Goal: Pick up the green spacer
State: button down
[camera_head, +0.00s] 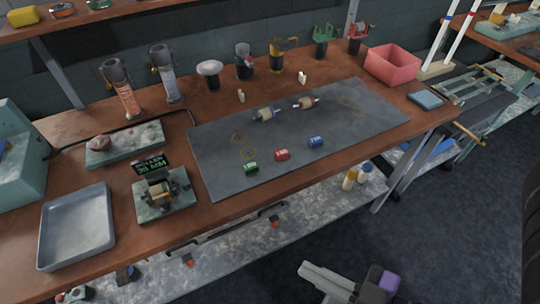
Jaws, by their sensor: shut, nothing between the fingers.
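The green spacer (251,169) is a small cylinder lying on the dark grey mat (215,150), near the mat's front edge. A red spacer (282,155) and a blue spacer (316,142) lie in a row to its right. My gripper (304,270) is at the bottom of the picture, in front of the workbench and well apart from the green spacer. Its pale fingers point left. They are shut and hold nothing.
A small stand with a lit display (150,164) and a grey tray (75,228) stand left of the mat. Two glass-and-metal pieces (265,114) lie farther back on the mat. A red bin (392,64) stands at the back right. The bench's front edge lies between my gripper and the mat.

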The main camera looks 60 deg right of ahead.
aim_at(251, 167)
jog(key=k+j+z, duration=0.15)
jog(key=j, duration=0.3)
jog(key=j+z, duration=0.15)
jog(key=j, duration=0.3)
jog(key=k+j+z, duration=0.15)
jog(key=j, duration=0.25)
